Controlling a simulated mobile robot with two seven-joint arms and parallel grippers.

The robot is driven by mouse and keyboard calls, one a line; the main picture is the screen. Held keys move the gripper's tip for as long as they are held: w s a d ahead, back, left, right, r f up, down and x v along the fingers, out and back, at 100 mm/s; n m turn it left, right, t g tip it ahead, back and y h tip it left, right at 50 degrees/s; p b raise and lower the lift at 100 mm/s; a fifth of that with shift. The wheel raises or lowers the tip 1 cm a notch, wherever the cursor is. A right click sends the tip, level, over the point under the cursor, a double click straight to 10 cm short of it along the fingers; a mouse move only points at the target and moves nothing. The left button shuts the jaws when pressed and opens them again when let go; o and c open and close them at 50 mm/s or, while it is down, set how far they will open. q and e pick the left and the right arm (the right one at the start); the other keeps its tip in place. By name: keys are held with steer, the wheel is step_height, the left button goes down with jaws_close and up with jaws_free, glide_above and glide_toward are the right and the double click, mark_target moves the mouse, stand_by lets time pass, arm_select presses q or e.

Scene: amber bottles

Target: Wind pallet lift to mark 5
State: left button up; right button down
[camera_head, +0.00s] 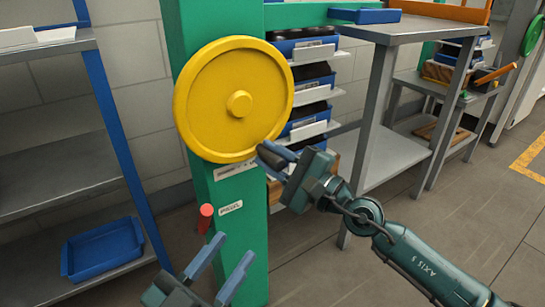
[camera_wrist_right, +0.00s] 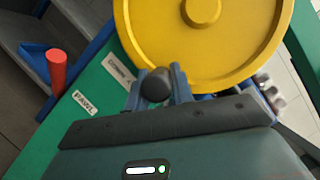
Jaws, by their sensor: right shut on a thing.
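A large yellow handwheel (camera_head: 212,112) with a round hub is mounted on a green column (camera_head: 240,262); it fills the top of the right wrist view (camera_wrist_right: 200,50). My right gripper (camera_head: 270,155) is at the wheel's lower right rim, shut on a dark round knob (camera_wrist_right: 155,86), which sits between its fingers in the right wrist view. A red pawl handle (camera_head: 206,212) sticks out of the column below the wheel, beside a white label (camera_head: 230,208) that reads PAWL in the right wrist view. My left gripper (camera_head: 236,245) is open and empty below the pawl handle. No numbered marks are legible.
Shelves with blue bins (camera_head: 313,80) stand behind the column. A grey metal table (camera_head: 405,30) is to the right. A grey rack with a blue tray (camera_head: 103,248) is at left. Floor at lower right is clear apart from my right arm.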

steer(key=c, duration=1.5)
jaws_free()
steer(key=shift+r, duration=0.5)
steer(key=o, duration=0.3)
steer(key=shift+a+f, duration=0.1)
steer(key=shift+f, duration=0.05)
arm_select(q)
steer(key=shift+r, duration=0.15)
arm_select(e)
steer(key=shift+f, duration=0.1)
steer(key=shift+s+f, duration=0.1)
steer(key=shift+s+d+f, duration=0.15)
steer(key=shift+d, duration=0.25)
steer(key=b+v, duration=0.1)
steer(key=v, duration=0.2)
steer(key=shift+f, duration=0.1)
arm_select(q)
step_height(320, 180, up, 6)
steer(key=m+t+h+b, duration=0.1)
steer(key=m+h+b, duration=0.3)
steer(key=m+h, duration=0.2)
steer(key=shift+a+r+m+h, duration=0.15)
steer(key=shift+a+m+h, duration=0.2)
steer(key=shift+m+h, duration=0.05)
arm_select(e)
glide_toward(283, 165)
steer(key=shift+w+d+f, duration=0.15)
steer(key=shift+w, duration=0.3)
